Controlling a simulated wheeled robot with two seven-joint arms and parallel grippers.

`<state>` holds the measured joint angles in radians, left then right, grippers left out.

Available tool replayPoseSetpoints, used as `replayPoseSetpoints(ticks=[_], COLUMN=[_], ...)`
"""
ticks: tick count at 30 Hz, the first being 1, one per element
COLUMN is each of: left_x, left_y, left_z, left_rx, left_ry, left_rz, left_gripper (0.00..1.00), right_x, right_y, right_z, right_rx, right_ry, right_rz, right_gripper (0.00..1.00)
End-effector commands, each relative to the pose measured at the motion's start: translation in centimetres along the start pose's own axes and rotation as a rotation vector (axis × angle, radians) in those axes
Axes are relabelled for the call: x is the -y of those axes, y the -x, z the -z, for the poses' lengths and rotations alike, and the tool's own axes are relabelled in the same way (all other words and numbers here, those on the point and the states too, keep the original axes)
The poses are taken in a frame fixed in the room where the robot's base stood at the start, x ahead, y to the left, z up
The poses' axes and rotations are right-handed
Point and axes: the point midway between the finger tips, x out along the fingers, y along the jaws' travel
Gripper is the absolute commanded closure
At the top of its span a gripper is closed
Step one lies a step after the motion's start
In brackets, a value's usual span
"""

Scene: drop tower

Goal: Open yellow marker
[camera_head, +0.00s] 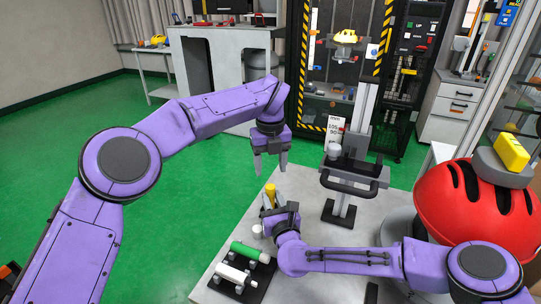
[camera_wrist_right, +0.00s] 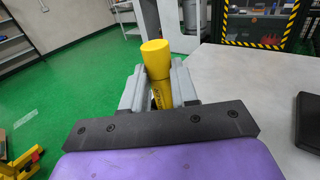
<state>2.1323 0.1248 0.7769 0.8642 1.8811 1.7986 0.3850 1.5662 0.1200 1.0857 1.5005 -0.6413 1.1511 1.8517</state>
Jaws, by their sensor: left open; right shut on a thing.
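The yellow marker (camera_head: 269,192) stands roughly upright at the left side of the grey table. My right gripper (camera_head: 270,208) is shut on it. In the right wrist view the marker (camera_wrist_right: 156,66) sits between the two fingers of my right gripper (camera_wrist_right: 158,88), and its yellow top sticks out above them. My left gripper (camera_head: 270,170) is open and empty, pointing down, a little above the marker's top in the head view. The fingers hide part of the marker's lower body.
A black rack (camera_head: 243,284) with a green marker (camera_head: 250,251) and a white marker (camera_head: 237,274) lies at the table's front left. A grey stand (camera_head: 338,211) with a black handle is right of the grippers. A red helmet (camera_head: 445,206) is at the right.

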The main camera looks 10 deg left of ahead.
Motion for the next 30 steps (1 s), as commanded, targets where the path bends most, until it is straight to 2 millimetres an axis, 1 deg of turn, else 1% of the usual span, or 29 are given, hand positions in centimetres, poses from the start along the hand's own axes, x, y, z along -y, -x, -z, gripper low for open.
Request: replayPoseSetpoints(ticks=[1,3,6,10,16,17,18,19,20,27,30], left_x=[0.1,0.1,0.0,0.0,0.0,0.0,0.0,0.0,0.0,0.0,0.0], left_y=[1.0,2.1,3.2,3.8,3.9,3.9,3.9,3.8,3.8,3.8,3.7], left_z=[0.0,0.0,0.0,0.1,0.1,0.1,0.1,0.1,0.1,0.0,0.0], left_rx=[0.002,0.003,0.001,-0.001,-0.001,-0.001,-0.001,-0.001,-0.001,-0.001,-0.001], left_ry=[0.0,0.0,0.0,0.0,-0.001,-0.001,-0.001,-0.001,-0.001,-0.001,-0.001], left_rz=[0.003,0.001,0.0,0.0,0.0,0.0,0.0,0.0,0.0,0.0,0.0], left_gripper=[0.4,0.4,0.4,0.4,0.4,0.4,0.4,0.4,0.4,0.4,0.4], right_x=[0.0,0.0,0.0,0.0,0.0,0.0,0.0,0.0,0.0,0.0,0.0], right_y=[0.0,0.0,0.0,0.0,0.0,0.0,0.0,0.0,0.0,0.0,0.6], right_z=[0.0,0.0,0.0,0.0,0.0,0.0,0.0,0.0,0.0,0.0,0.1], right_rx=[0.0,0.0,0.0,0.0,0.0,0.0,0.0,0.0,0.0,0.0,0.0], right_ry=[0.0,0.0,0.0,0.0,0.0,0.0,0.0,0.0,0.0,0.0,0.001], right_rz=[0.0,0.0,0.0,0.0,0.0,0.0,0.0,0.0,0.0,0.0,0.0], right_gripper=[1.0,1.0,1.0,1.0,1.0,0.68,0.55,0.46,0.42,0.42,0.42])
